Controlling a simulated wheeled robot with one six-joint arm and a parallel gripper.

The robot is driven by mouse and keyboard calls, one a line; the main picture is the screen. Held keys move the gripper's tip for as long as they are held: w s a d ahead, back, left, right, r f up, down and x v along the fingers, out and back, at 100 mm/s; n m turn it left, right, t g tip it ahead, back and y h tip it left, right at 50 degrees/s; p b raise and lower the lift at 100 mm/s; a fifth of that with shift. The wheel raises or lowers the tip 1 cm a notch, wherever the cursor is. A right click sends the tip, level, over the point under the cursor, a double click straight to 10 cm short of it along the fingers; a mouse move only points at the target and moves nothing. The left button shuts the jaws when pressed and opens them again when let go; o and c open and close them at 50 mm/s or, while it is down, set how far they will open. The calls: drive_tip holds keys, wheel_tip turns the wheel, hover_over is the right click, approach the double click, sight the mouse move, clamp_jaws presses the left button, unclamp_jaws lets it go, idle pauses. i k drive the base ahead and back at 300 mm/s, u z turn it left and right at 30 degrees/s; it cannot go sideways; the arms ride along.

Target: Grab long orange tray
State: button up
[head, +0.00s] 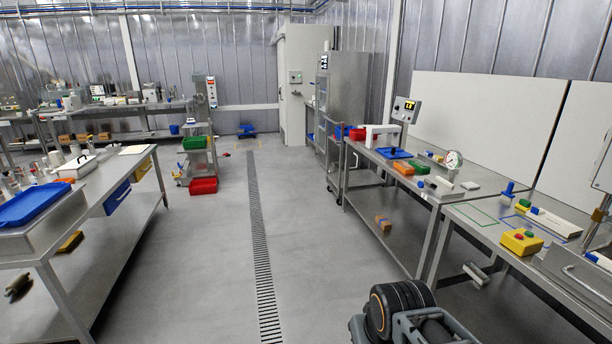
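A small, long orange tray-like piece (403,168) lies on the right steel bench (432,197), beside a green piece (421,181). It is small in the picture, so I cannot tell whether it is hollow. Part of my arm, dark and grey with an orange ring, shows at the bottom right, well apart from the orange piece. My gripper's fingertips are not in the frame.
A blue tray (395,153) and a pressure gauge (453,160) are on the right bench. A yellow button box (521,242) stands nearer. The left bench holds a large blue tray (30,205). A red bin (203,186) sits by a cart. The central floor with its drain (262,250) is clear.

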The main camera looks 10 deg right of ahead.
sight(403, 166)
drive_tip(key=z, duration=0.25)
drive_tip(key=i, duration=2.4)
drive_tip(key=z, duration=0.7)
drive_tip(key=i, duration=1.45)
drive_tip(key=z, duration=0.25)
